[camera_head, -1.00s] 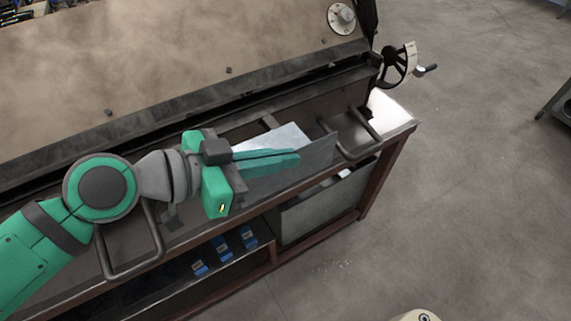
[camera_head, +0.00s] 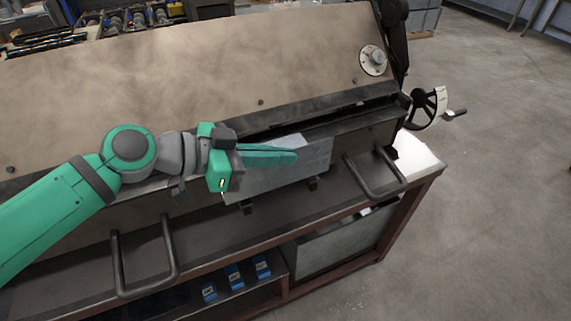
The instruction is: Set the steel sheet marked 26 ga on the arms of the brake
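The steel sheet (camera_head: 314,162) is a thin grey plate in front of the long slot of the brake (camera_head: 210,75). No 26 ga mark is readable on it. My gripper (camera_head: 294,155) reaches in from the left with its green fingers lying along the sheet, and looks shut on it. The fingers cover part of the sheet.
Two bent-bar handles, left (camera_head: 118,266) and right (camera_head: 363,180), stick out from the brake's front. A handwheel (camera_head: 424,108) is at its right end. Blue boxes (camera_head: 234,276) and a grey bin (camera_head: 340,241) sit below. Floor at right is clear.

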